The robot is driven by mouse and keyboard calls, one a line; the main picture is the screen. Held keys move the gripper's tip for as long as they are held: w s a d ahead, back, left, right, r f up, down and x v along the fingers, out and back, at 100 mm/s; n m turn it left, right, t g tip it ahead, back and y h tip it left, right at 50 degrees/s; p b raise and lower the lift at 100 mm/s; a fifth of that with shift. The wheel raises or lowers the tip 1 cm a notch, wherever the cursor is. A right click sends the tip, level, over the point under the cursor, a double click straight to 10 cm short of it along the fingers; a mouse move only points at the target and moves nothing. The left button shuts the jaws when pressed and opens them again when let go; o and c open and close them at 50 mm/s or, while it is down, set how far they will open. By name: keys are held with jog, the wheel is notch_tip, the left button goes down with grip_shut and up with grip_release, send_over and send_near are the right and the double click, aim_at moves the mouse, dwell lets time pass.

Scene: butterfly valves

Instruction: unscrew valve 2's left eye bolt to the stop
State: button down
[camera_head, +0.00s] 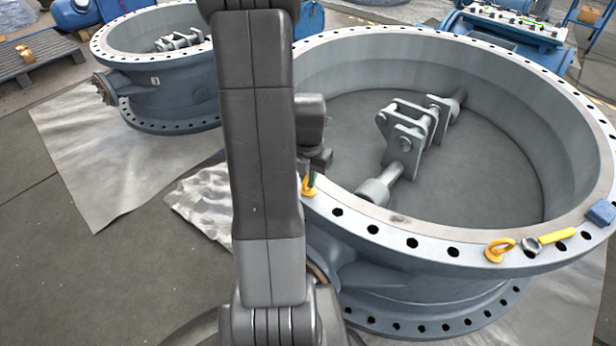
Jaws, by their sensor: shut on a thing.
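The large grey valve body (430,240) in front has a round flange with many bolt holes; I take it as valve 2, though I see no number on it. Its left eye bolt (308,187), orange-yellow, stands on the near left part of the flange rim. My gripper (313,175) is at this eye bolt and shut on it. My own arm hides much of the gripper and the rim left of the bolt. How far the bolt's thread is out cannot be seen. A second orange eye bolt (499,249) sits on the near right part of the rim.
A yellow-handled tool (555,237) and a blue block (601,212) lie on the flange at right. Grey linkage brackets (410,135) stand inside the valve. Another valve (170,95) stands behind at left on a sheet (90,150). Floor at the left front is clear.

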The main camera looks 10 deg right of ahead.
jog(key=shift+n, duration=0.3)
jog(key=c, duration=1.5)
grip_release()
jog(key=shift+o, duration=0.2)
notch_tip(320, 180, up, 14)
jog(key=p, duration=0.2)
jog(key=shift+f, duration=0.2)
notch_tip(320, 180, down, 14)
jog(key=shift+r+b, duration=0.15)
jog(key=shift+b, duration=0.9)
